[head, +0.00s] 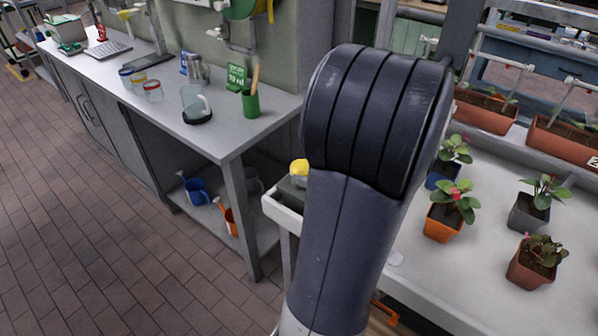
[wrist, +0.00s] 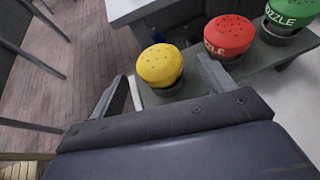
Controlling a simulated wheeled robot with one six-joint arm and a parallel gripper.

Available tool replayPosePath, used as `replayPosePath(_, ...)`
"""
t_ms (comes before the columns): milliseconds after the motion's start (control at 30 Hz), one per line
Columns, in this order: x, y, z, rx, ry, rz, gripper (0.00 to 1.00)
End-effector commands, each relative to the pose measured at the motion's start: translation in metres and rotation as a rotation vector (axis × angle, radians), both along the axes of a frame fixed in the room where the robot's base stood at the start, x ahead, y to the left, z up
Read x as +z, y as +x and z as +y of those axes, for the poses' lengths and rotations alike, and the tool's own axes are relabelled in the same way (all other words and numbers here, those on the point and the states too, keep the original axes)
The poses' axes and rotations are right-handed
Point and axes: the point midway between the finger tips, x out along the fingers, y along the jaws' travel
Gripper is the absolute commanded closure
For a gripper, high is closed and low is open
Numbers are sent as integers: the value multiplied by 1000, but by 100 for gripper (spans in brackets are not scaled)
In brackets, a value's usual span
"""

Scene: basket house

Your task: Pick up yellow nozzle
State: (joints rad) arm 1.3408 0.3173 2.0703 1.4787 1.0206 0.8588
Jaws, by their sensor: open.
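The yellow nozzle (wrist: 160,65) has a round, dotted cap and stands upright on a grey tray-like surface (wrist: 225,82) in the wrist view. My gripper (wrist: 161,70) is open, with one finger to the left of the yellow nozzle and the other to its right. I cannot tell whether either finger touches it. In the head view, the yellow nozzle (head: 298,167) shows at the left edge of my arm, partly hidden by it. My gripper is hidden there.
A red nozzle (wrist: 230,36) stands close to the right of the yellow one, with a green nozzle (wrist: 292,12) beyond. In the head view, a workbench (head: 180,115) with jars stands left, and potted plants (head: 440,222) stand on a white table right.

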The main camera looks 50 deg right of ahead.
Motion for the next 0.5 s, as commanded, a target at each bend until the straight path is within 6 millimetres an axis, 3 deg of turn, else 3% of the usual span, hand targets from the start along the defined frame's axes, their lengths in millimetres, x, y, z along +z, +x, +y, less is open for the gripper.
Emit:
replayPosePath(333,-13,26,-1,2,0,1,19)
replayPosePath(500,-25,48,-2,4,2,1,19)
